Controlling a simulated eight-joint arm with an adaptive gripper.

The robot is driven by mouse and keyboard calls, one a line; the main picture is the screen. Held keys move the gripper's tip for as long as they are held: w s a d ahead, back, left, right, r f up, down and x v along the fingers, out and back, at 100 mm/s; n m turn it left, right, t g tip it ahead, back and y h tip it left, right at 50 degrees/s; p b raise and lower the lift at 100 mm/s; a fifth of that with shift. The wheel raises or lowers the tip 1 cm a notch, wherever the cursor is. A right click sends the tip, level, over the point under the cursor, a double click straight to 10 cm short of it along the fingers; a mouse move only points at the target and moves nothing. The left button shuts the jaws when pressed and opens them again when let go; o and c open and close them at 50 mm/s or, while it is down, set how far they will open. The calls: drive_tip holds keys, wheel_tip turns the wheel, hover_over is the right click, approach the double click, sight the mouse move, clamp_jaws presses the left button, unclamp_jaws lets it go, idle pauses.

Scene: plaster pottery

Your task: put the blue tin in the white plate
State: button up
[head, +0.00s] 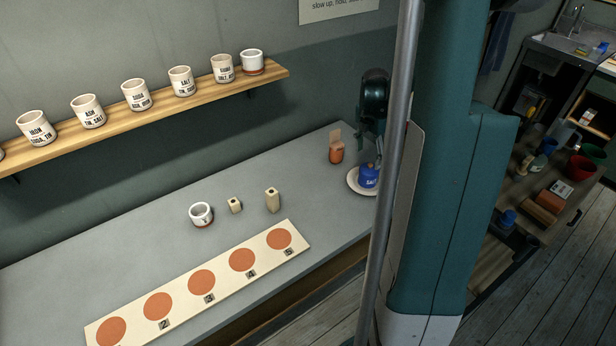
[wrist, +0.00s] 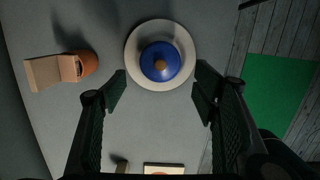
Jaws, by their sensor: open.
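The blue tin (head: 369,176) has a darker lid and stands upright on the white plate (head: 353,186) at the right end of the grey table. In the wrist view the blue tin (wrist: 160,62) is seen from above, with a tan knob, inside the rim of the white plate (wrist: 133,42). My gripper (wrist: 160,82) is open and empty. Its fingers are on either side of the plate's lower part, and nothing is between them and the tin. In the head view my gripper is mostly hidden behind my column.
An orange pot with a tan card (head: 336,152) stands just left of the plate. A board with orange discs (head: 202,285) lies along the table front. A white cup (head: 201,214) and two small cream blocks stand mid-table. A shelf of cups (head: 135,95) hangs above.

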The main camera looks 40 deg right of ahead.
drive_tip(key=a+r+m+t, duration=0.1)
drive_tip(key=a+r+m, duration=0.2)
drive_tip(key=a+r, duration=0.35)
drive_tip(key=a+r+m+t, duration=0.1)
drive_tip(key=a+r+m, duration=0.15)
drive_tip(key=a, duration=0.75)
drive_tip(key=a+r+m+t, duration=0.1)
drive_tip(key=a+r+m, duration=0.2)
drive_tip(key=a+r, duration=0.45)
drive_tip(key=s+a+m+t, duration=0.1)
drive_tip(key=s+a+m, duration=0.2)
drive_tip(key=a, duration=0.5)
drive_tip(key=s+a+r+m+t+y, duration=0.1)
drive_tip(key=s+a+m, duration=0.2)
drive_tip(key=s+a, duration=0.2)
drive_tip(key=s+a+r+m+t, duration=0.1)
drive_tip(key=s+a+m, duration=0.3)
drive_tip(key=a, duration=0.7)
drive_tip(key=shift+s+t, duration=0.6)
